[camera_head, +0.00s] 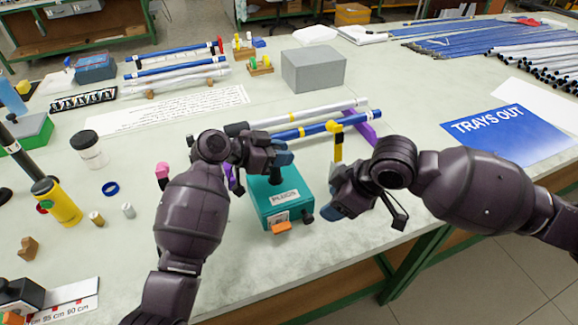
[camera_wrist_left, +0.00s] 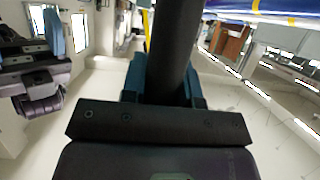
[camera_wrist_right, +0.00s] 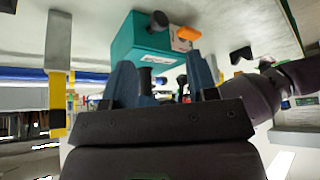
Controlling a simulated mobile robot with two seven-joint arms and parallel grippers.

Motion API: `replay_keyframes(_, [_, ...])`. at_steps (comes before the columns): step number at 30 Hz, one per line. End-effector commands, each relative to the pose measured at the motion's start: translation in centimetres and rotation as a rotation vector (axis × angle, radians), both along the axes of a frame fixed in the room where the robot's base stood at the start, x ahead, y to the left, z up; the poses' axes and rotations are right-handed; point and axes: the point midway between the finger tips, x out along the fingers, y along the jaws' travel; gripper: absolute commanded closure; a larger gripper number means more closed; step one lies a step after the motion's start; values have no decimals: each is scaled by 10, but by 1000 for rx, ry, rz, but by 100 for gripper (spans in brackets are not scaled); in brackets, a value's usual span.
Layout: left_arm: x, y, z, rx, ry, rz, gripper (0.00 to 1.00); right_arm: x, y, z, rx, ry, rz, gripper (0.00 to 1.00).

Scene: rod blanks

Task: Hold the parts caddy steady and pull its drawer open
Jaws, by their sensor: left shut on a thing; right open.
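The parts caddy (camera_head: 262,205) is a teal box marked PLUGS, near the front edge of the table. A dark post rises from its top. My left gripper (camera_head: 281,153) is shut on a dark upright cylinder (camera_wrist_left: 172,45), apparently that post. An orange piece (camera_head: 281,227) shows low at the caddy's front, and a black knob (camera_head: 307,215) at its right front corner. My right gripper (camera_head: 334,195) is open and empty, to the right of the caddy. In the right wrist view the caddy (camera_wrist_right: 130,40) lies beyond the open fingers (camera_wrist_right: 163,80), with the knob and orange piece.
Blue and white rods (camera_head: 310,128) lie on a purple rest (camera_head: 358,125) behind the caddy. A grey box (camera_head: 313,68) stands further back. A blue TRAYS OUT sheet (camera_head: 495,143) lies at the right.

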Motion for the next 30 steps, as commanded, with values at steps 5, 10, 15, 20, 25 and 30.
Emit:
replay_keyframes(5, [0,0,0,0,0,0,100,-11,15,-9,71,-4,-14,47])
replay_keyframes(10, [0,0,0,0,1,0,100,-27,36,-20,198,-25,-61,47])
replay_keyframes(15, [0,0,0,1,1,0,100,-40,52,-26,328,-54,-136,47])
replay_keyframes(20, [0,0,-1,1,1,0,100,-50,59,-29,439,-85,-227,47])
replay_keyframes(25, [0,0,-1,1,1,0,100,-58,58,-31,540,-125,-344,47])
replay_keyframes(30, [0,0,-1,1,1,0,100,-66,47,-34,618,-170,-479,47])
